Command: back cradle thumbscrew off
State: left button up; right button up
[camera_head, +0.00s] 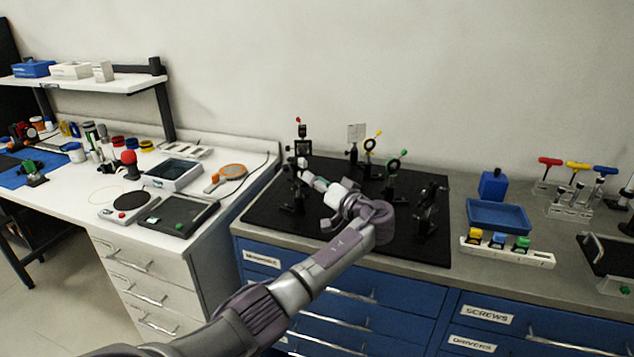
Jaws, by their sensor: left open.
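My left gripper (305,172) reaches in over the black optical breadboard (325,232), pointing back and to the left. It is open, with its fingertips close to a dark post mount (303,148) that has a small red knob (298,121) on top. I cannot tell whether the fingers touch it. Other mounts stand behind and to the right: one with a yellow knob (379,133) and one with a green knob (404,153). I cannot make out which part is the back cradle or its thumbscrew. My right gripper is not in view.
A dark mount (428,208) stands at the breadboard's right. A blue tray (498,216) and a white rack (507,252) with coloured items lie farther right. The white bench (75,190) at left holds instruments.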

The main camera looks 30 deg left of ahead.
pick_arm(q)
jog(key=v, duration=1.2)
